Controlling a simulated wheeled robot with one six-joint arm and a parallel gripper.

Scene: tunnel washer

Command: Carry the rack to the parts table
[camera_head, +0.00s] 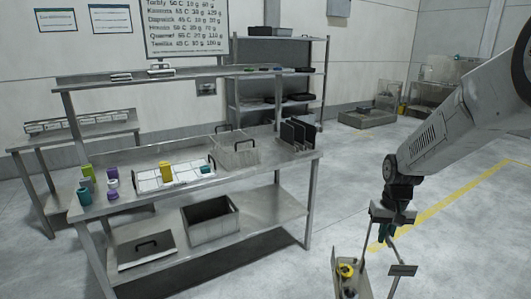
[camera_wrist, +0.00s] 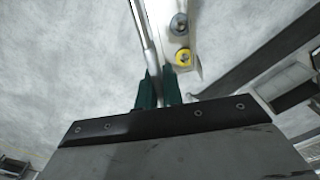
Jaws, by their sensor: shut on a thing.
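My gripper (camera_head: 385,234) is at the right of the head view, shut on the handle of the rack (camera_head: 365,286). The rack hangs below it over the floor, cut off by the lower picture edge. A yellow ring-like part and a darker round part sit in the rack. In the wrist view the green fingertips (camera_wrist: 158,88) are together at the rack's thin handle bar, and part of the rack (camera_wrist: 181,10) shows beyond them. A steel table (camera_head: 255,172) with parts on it stands at the left, apart from the rack. I cannot tell whether it is the parts table.
On the steel table are colored cups (camera_head: 84,194), a white sectioned tray (camera_head: 146,186), a wire basket (camera_head: 246,155) and dark upright plates (camera_head: 298,133). A grey bin (camera_head: 209,233) is on its lower shelf. Shelving (camera_head: 325,75) stands behind. Floor between table and gripper is clear.

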